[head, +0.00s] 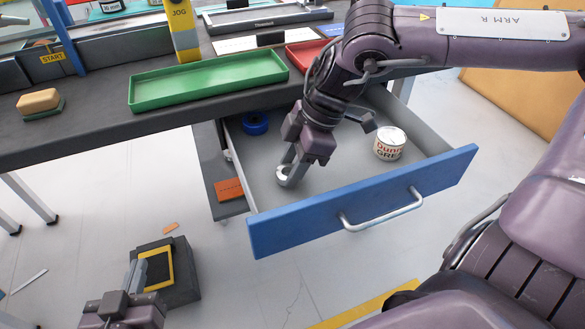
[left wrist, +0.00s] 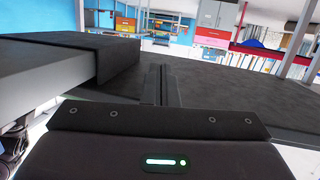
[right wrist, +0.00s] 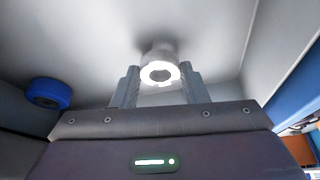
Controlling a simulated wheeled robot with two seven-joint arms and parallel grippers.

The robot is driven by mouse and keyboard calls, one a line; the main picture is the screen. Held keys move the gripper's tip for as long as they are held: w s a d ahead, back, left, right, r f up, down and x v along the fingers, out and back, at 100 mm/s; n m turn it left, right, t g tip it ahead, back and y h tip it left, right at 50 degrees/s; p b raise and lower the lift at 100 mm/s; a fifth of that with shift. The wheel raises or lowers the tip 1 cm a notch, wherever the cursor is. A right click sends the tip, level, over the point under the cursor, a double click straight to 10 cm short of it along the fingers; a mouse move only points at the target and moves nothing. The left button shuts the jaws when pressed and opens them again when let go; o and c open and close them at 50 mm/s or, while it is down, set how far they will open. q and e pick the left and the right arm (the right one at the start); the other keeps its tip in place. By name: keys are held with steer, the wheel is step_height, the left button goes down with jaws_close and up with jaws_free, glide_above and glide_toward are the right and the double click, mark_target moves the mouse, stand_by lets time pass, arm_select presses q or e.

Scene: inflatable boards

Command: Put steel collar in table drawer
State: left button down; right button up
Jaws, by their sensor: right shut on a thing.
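The steel collar (head: 283,176) is a small bright ring inside the open table drawer (head: 365,205), near its front left. My right gripper (head: 289,166) reaches down into the drawer and is shut on the collar. In the right wrist view the collar (right wrist: 160,73) sits between the two fingertips, close to or on the drawer floor; I cannot tell if it touches. The drawer has a blue front and a silver handle. My left gripper (head: 137,278) is low at the lower left, away from the drawer; its fingers cannot be made out clearly.
A white labelled can (head: 390,143) stands in the drawer's right part, and a blue ring (head: 255,123) lies at its back left. A green tray (head: 208,80), a red tray (head: 305,54) and a sponge-like block (head: 39,102) are on the table above. The drawer's middle floor is clear.

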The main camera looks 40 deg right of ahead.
arm_select(q)
steer(key=shift+w+r+t, duration=0.15)
steer(key=shift+r+t, duration=0.15)
steer(key=shift+r, duration=0.25)
steer(key=shift+w+r+t, duration=0.15)
steer(key=shift+r+t, duration=0.15)
steer(key=shift+r, duration=0.25)
arm_select(e)
steer(key=shift+f, duration=0.45)
arm_select(q)
steer(key=shift+w+r, duration=0.1)
steer(key=shift+r, duration=0.25)
arm_select(e)
steer(key=shift+f, duration=0.1)
arm_select(q)
steer(key=shift+r, duration=0.1)
arm_select(e)
steer(key=o, duration=1)
arm_select(q)
steer(key=shift+r+t+h, duration=0.15)
steer(key=shift+t+h, duration=0.15)
